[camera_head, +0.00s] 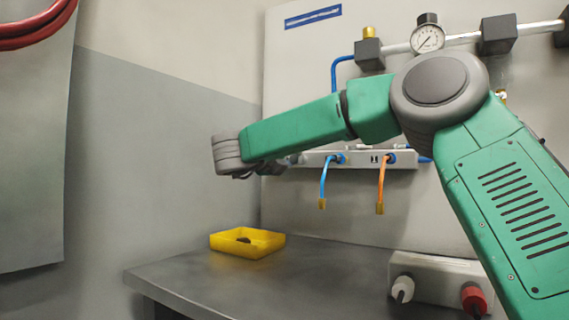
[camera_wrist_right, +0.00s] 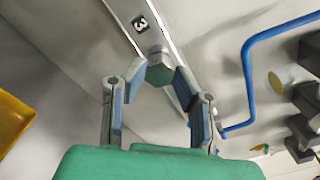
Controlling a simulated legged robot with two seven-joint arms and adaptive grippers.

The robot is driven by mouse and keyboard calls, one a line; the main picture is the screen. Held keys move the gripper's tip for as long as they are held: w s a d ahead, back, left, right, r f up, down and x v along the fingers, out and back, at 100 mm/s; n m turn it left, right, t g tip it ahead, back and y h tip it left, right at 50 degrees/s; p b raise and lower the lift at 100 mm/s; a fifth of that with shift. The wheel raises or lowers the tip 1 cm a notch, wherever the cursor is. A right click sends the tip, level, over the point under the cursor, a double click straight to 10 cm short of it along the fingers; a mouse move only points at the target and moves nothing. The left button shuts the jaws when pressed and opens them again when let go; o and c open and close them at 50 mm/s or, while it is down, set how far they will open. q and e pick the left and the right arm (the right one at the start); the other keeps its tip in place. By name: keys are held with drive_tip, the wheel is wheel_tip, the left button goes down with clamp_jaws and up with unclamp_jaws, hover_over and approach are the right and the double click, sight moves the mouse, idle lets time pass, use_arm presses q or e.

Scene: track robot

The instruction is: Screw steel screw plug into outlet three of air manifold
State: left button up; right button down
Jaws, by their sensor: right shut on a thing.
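The air manifold (camera_head: 408,160) is a pale grey bar on the back wall, partly hidden by my right arm in the head view. The right wrist view shows it close up (camera_wrist_right: 155,32), with a label marked 3 (camera_wrist_right: 140,23). My right gripper (camera_wrist_right: 160,73) is shut on the steel screw plug (camera_wrist_right: 159,70), a hexagonal-headed piece between its fingertips. The plug is at the manifold beside label 3; I cannot tell how deep it sits in the outlet. In the head view the fingers are largely hidden near the manifold's left end. My left gripper is out of view.
A yellow tray (camera_head: 220,244) with a small dark item (camera_head: 243,240) stands on the grey bench (camera_head: 320,285). A blue hose (camera_head: 323,180) and an orange hose (camera_head: 381,182) hang from the manifold. A gauge (camera_head: 427,39) and pipe are above; sockets (camera_head: 440,280) are at lower right.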

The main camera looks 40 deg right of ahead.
drive_tip(key=m, duration=0.1)
drive_tip(key=m+b, duration=0.1)
drive_tip(key=m, duration=0.3)
drive_tip(key=shift+a+r, duration=0.25)
drive_tip(key=shift+a, duration=0.05)
drive_tip(key=c, duration=2.1)
unclamp_jaws()
drive_tip(key=shift+m, duration=0.6)
drive_tip(key=o, duration=0.3)
drive_tip(key=shift+d+f, duration=0.1)
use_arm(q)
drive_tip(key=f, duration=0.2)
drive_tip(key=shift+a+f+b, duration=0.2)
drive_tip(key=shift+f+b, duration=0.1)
use_arm(e)
drive_tip(key=shift+d+f, duration=0.1)
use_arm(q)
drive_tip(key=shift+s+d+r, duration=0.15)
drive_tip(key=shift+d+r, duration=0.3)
use_arm(e)
drive_tip(key=v, duration=0.9)
drive_tip(key=shift+r, duration=0.5)
